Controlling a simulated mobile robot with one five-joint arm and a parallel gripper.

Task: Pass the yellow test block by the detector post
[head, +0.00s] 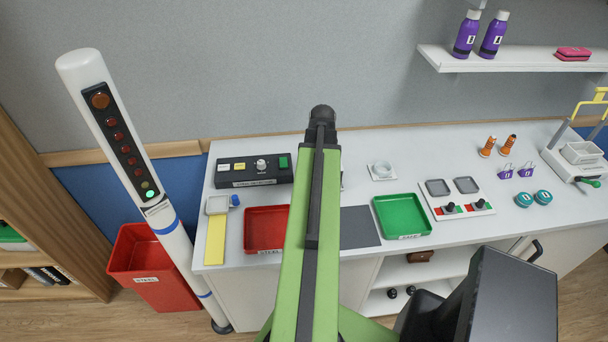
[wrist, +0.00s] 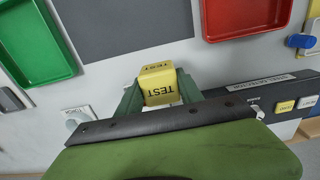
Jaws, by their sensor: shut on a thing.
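The yellow test block (wrist: 160,83), marked TEST, sits between the green fingers of my gripper (wrist: 158,92) in the wrist view. My gripper is shut on it, above the white bench top. In the head view my own arm hides the block and the gripper. The detector post (head: 128,165) leans across the left of the head view, a white column with a dark strip of lamps. Its lowest lamp glows green; the lamps above look dull red and orange. The block is apart from the post, to its right.
On the bench (head: 350,195) are a black control box (head: 253,171), a red tray (head: 266,230), a grey mat (head: 359,227) and a green tray (head: 402,215). A yellow strip (head: 215,240) lies near the post. A red bin (head: 150,268) stands on the floor behind the post.

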